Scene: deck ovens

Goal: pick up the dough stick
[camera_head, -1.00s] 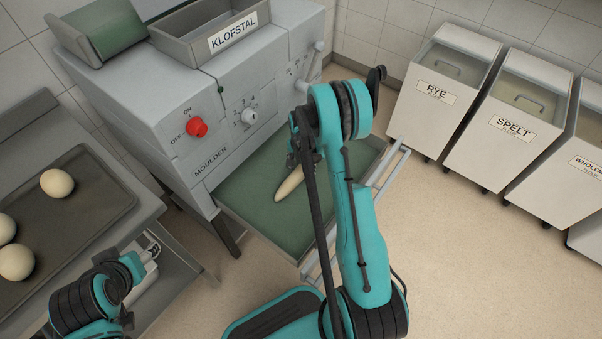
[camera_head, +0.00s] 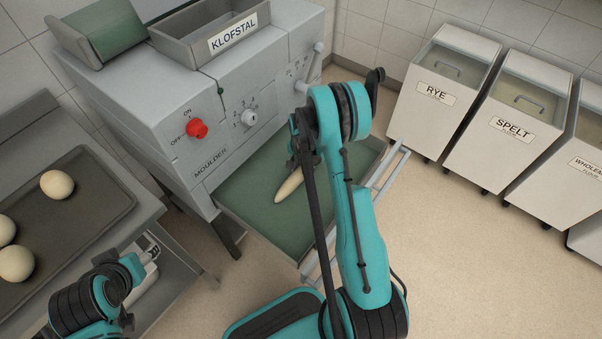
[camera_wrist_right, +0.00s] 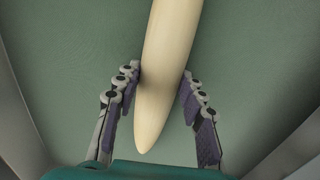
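The dough stick (camera_head: 288,187) is a pale, tapered roll on the green surface of the moulder's tray (camera_head: 240,199). My right gripper (camera_head: 303,160) is at its far end, partly hidden by my right arm. In the right wrist view, the dough stick (camera_wrist_right: 168,70) runs between the two purple-padded fingers of my right gripper (camera_wrist_right: 162,72). The fingertips lie against its two sides, with its tapered end towards the palm. It still appears to be at the tray surface. My left gripper (camera_head: 150,252) is at the lower left, away from the dough; its fingers are too small to read.
The grey moulder (camera_head: 170,120) stands behind the tray. A dark tray (camera_head: 85,235) with round dough balls lies on the bench at left. Flour bins labelled RYE (camera_head: 436,94) and SPELT (camera_head: 512,125) stand at right. The floor between is clear.

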